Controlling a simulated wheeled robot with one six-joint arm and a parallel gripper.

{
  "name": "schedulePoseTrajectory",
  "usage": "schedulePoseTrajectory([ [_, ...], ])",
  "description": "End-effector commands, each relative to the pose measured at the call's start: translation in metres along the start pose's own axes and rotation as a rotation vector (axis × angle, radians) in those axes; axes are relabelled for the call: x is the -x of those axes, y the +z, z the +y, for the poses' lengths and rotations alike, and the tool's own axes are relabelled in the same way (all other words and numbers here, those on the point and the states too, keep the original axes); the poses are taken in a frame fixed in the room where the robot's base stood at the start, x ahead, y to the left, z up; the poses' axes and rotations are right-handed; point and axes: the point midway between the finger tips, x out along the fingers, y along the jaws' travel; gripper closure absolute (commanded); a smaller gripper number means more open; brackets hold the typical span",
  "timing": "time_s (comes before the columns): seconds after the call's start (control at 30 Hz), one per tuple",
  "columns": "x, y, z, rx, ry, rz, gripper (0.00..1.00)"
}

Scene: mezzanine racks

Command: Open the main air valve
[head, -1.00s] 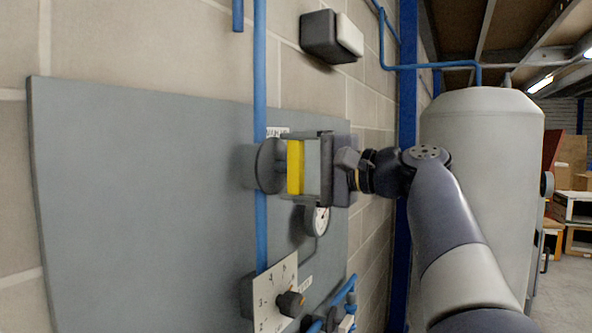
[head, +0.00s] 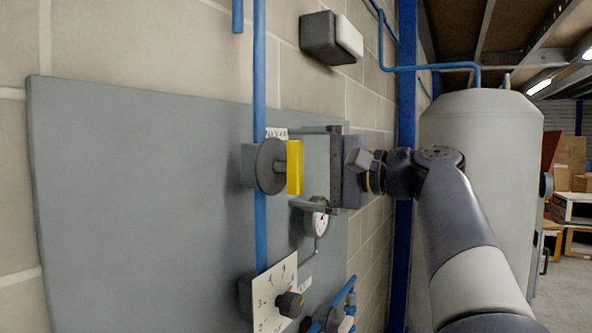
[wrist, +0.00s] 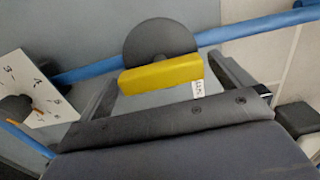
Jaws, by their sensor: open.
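The valve has a yellow bar handle (head: 295,167) on a dark round disc (head: 268,167), set on a vertical blue pipe (head: 260,70). The bar stands upright, about parallel to the pipe. The handle also shows in the wrist view (wrist: 160,75), roughly in line with the pipe there. My gripper (head: 291,168) is open, with one finger above the bar's top end and one below its bottom end. Its palm is well back to the right, with a gap to the bar. In the wrist view the handle lies between the finger ends, and I see no clear contact.
A pressure gauge (head: 318,222) is just below my lower finger. A numbered dial plate with a knob (head: 290,305) is lower on the grey panel (head: 140,200). A dark box (head: 320,38) is on the wall above. A large grey tank (head: 490,190) stands behind my arm.

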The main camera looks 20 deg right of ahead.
Motion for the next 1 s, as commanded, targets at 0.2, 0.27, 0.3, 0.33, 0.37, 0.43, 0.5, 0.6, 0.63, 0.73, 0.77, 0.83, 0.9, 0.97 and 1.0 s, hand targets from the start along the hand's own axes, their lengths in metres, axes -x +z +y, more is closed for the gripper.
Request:
schedulePoseTrajectory([
  [0.2, 0.040, 0.000, 0.001, 0.002, -0.001, 0.006, 0.00],
  [0.27, 0.051, -0.001, 0.001, 0.001, 0.000, 0.006, 0.00],
  [0.3, 0.057, -0.001, 0.001, 0.001, -0.001, 0.006, 0.00],
  [0.33, 0.062, -0.001, 0.001, 0.001, -0.001, 0.005, 0.00],
  [0.37, 0.066, 0.000, 0.001, 0.001, 0.000, 0.005, 0.00],
  [0.43, 0.075, -0.001, 0.001, 0.001, 0.000, 0.004, 0.00],
  [0.5, 0.082, 0.000, 0.001, 0.000, 0.000, 0.003, 0.00],
  [0.6, 0.088, 0.000, 0.001, 0.001, 0.000, 0.002, 0.00],
  [0.63, 0.089, 0.000, 0.001, 0.001, 0.000, 0.002, 0.00],
  [0.73, 0.091, 0.001, 0.000, 0.001, 0.000, 0.000, 0.00],
  [0.77, 0.092, 0.001, 0.000, 0.001, 0.000, 0.000, 0.00],
  [0.83, 0.092, 0.001, 0.000, 0.001, 0.000, -0.001, 0.00],
  [0.9, 0.091, 0.001, 0.000, 0.001, 0.000, -0.001, 0.00],
  [0.97, 0.091, 0.001, 0.000, 0.001, 0.000, -0.001, 0.00],
  [1.0, 0.091, 0.001, 0.000, 0.001, 0.000, -0.001, 0.00],
])
